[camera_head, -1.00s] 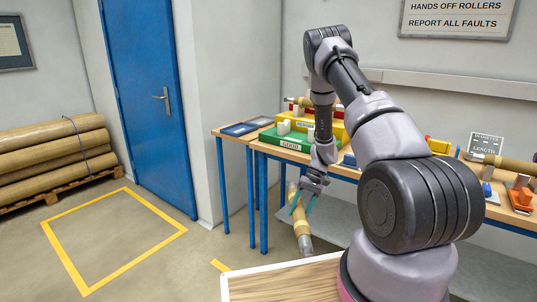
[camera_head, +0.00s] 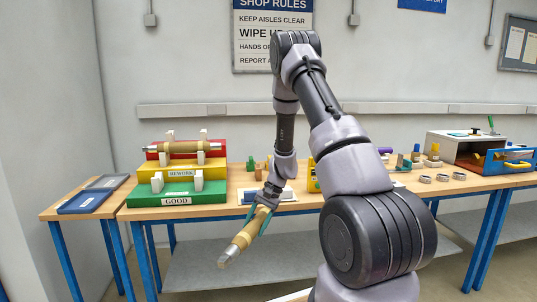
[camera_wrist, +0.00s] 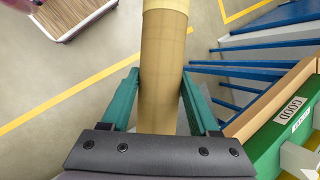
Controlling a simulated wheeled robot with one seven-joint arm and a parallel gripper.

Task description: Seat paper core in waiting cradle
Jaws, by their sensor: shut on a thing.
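The paper core (camera_head: 240,239) is a tan tube with a paler band and a grey lower end. My gripper (camera_head: 262,220) is shut around it, with the core slanting down to the left in front of the bench. In the wrist view the core (camera_wrist: 164,45) lies between the teal fingers of my gripper (camera_wrist: 160,95); its far end is out of frame. White cradle posts stand on the green GOOD step (camera_head: 176,200), apart from the held core. I cannot tell which cradle is the waiting one; a blue and white item (camera_head: 268,196) behind my gripper is partly hidden.
Another core (camera_head: 185,147) rests on posts at the red top step, above the yellow REWORK step (camera_head: 153,172). Blue trays (camera_head: 85,201) lie on the left side table. Several rings and a white-and-blue machine (camera_head: 485,150) stand at the right. The bench edge is behind my gripper.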

